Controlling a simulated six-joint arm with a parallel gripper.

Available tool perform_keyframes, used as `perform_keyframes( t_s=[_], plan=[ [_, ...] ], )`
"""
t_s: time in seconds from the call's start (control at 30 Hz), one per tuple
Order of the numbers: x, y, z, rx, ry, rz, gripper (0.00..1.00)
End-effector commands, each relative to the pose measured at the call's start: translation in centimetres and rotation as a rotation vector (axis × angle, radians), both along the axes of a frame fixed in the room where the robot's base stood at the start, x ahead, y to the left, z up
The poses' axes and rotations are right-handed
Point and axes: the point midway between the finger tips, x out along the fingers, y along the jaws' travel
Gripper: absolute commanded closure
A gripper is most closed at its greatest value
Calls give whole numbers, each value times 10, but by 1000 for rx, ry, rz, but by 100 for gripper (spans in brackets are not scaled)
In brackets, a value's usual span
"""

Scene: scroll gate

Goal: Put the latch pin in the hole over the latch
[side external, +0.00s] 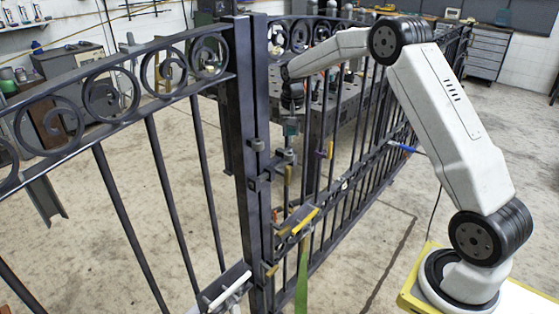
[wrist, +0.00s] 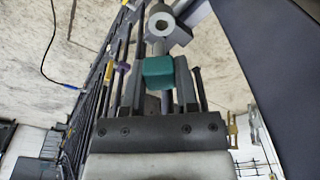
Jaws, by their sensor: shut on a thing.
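My gripper (wrist: 158,90) is shut on the teal block-shaped grip of the latch pin (wrist: 157,72). The teal grip also shows in the side view (side external: 290,126), below my wrist and close to the gate post. In the wrist view a grey ring with a dark hole (wrist: 161,23) lies just beyond the teal grip. In the side view a grey collar (side external: 285,156) stands out from the gate just below the grip. I cannot tell whether the pin's tip touches it. The latch is small and partly hidden among the gate parts.
The dark iron gate (side external: 245,120) with scrolls runs close beside my gripper. Yellow-handled parts (side external: 298,222) and a green strip (side external: 302,272) sit lower at the post. A workbench (side external: 345,100) stands behind the bars. The concrete floor is open on the right.

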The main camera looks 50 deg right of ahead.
Motion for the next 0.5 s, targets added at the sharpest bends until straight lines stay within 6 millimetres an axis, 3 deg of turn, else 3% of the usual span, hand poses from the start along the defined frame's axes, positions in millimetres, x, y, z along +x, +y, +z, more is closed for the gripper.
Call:
perform_keyframes(
  t_s=[0.5],
  plan=[
    [5, 0, -7, -1, -1, 0, 100]
  ],
)
